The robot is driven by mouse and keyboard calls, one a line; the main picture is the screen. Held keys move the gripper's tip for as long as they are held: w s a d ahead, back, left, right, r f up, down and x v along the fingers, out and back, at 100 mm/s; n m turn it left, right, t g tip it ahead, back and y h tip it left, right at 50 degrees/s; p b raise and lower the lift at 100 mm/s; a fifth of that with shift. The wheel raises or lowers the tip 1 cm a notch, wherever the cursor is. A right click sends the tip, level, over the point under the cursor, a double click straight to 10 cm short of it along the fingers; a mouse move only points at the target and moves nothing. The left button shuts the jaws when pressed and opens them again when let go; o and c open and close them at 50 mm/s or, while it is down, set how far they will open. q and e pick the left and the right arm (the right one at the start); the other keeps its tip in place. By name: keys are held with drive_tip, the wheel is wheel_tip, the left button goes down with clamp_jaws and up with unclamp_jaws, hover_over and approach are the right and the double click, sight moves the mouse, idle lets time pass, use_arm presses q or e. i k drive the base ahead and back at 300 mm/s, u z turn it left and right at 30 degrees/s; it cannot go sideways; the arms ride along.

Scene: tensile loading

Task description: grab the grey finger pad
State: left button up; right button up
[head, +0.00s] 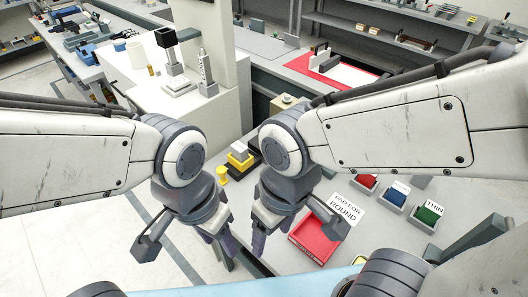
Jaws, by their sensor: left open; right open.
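I cannot make out a grey finger pad for certain. A red tray (315,243) lies on the grey table, with a white card reading "PAD FOR ROUND" (344,208) at its back right edge. My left gripper (219,240) is open and points down over the table's left edge. My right gripper (268,236) is open and points down just left of the red tray. No object shows between either pair of fingers.
Small bins with red (365,182), blue (395,197) and green (428,214) contents stand in a row at right; the green one's card reads "THIN". A yellow and grey block (240,156) stands behind my grippers, with a yellow round piece (222,174) beside it.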

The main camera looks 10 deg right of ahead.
sight(240, 151)
drive_tip(key=u, duration=0.4)
drive_tip(key=k, duration=0.55)
drive_tip(key=u, duration=0.8)
drive_tip(key=i, duration=1.15)
drive_tip(key=z, duration=0.6)
